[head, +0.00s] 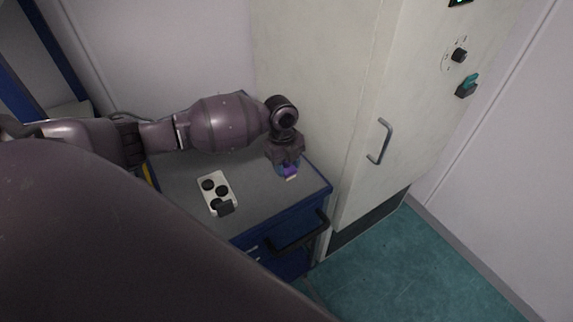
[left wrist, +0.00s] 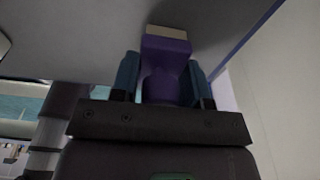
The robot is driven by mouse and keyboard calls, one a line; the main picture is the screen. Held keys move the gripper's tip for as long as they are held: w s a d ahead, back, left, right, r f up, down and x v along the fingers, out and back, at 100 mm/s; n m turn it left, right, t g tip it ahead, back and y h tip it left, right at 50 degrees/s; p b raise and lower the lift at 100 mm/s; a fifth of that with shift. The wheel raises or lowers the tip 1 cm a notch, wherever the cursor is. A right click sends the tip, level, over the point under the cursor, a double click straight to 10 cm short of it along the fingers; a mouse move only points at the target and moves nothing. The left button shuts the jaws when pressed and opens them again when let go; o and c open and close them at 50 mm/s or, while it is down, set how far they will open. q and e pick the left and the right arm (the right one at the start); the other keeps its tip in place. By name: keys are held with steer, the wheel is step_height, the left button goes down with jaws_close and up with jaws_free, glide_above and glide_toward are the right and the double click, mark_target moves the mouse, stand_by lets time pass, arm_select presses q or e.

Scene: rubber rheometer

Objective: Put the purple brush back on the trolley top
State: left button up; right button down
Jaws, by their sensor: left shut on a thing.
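The purple brush (head: 290,171) is in my left gripper (head: 287,165), over the right end of the trolley top (head: 262,197). In the left wrist view the brush (left wrist: 165,68) stands between the two blue fingers of the left gripper (left wrist: 163,75), its pale tip (left wrist: 167,32) pointing away from the palm. The grey trolley top (left wrist: 90,45) lies close beyond the tip. I cannot tell whether the tip touches it. The lower part of the brush is hidden by the gripper. My right gripper is not in view.
A white tray (head: 226,187) with round black wells and a dark block (head: 226,207) lies on the trolley top, left of the gripper. A tall pale cabinet (head: 335,90) with a handle (head: 379,141) stands right behind the trolley. Bare grey surface lies between tray and gripper.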

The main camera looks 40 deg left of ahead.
arm_select(q)
steer(key=o, duration=0.9)
steer(key=shift+f, duration=0.2)
steer(key=r, duration=0.4)
steer(key=a+r, duration=0.1)
steer(key=r, duration=0.7)
steer(key=shift+w+a+r+p, duration=0.1)
steer(key=shift+w+a+p, duration=0.2)
steer(key=shift+a+p, duration=0.05)
steer(key=shift+d, duration=0.1)
